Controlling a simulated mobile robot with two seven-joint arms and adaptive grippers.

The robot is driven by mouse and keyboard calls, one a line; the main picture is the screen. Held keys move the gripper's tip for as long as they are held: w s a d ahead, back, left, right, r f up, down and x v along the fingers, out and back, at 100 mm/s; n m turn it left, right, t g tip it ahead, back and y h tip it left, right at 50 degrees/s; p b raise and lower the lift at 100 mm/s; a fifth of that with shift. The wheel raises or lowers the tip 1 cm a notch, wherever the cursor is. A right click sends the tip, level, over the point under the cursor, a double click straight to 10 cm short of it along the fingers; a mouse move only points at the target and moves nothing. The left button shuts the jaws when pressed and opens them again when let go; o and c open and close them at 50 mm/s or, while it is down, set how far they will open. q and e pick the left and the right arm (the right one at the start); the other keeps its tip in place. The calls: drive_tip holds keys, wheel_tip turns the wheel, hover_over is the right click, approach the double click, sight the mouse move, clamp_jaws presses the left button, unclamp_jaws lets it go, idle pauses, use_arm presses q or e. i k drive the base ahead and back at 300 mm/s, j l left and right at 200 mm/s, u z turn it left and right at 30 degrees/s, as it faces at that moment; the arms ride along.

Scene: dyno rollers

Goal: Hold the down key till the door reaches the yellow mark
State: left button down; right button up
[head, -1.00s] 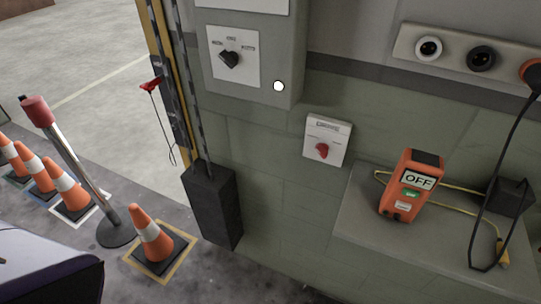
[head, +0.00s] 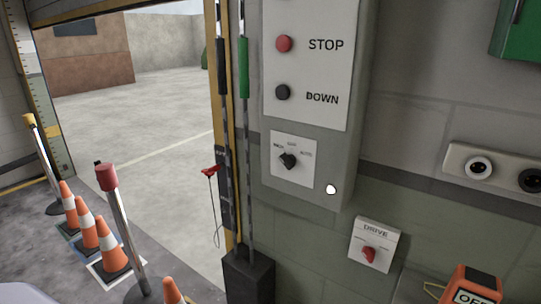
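The down key (head: 283,92) is a round black button beside the word DOWN on the grey control box (head: 347,130). The red stop button (head: 284,44) sits above it. Nothing touches either button. The doorway stands open to a paved yard (head: 160,120); I cannot make out the door itself. A yellow patch (head: 53,131) shows on the left door post, below a strip with scale marks (head: 27,50); it looks like the yellow mark. Neither of my grippers is in view.
A rotary selector (head: 288,161) sits below the buttons, and a DRIVE switch (head: 369,254) with a red knob is lower right. Orange cones (head: 109,252) and a red-topped post (head: 107,178) stand at the lower left. An orange OFF device (head: 470,288) is at the bottom right.

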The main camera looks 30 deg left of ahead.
sight(282, 92)
drive_tip(key=u, duration=1.1)
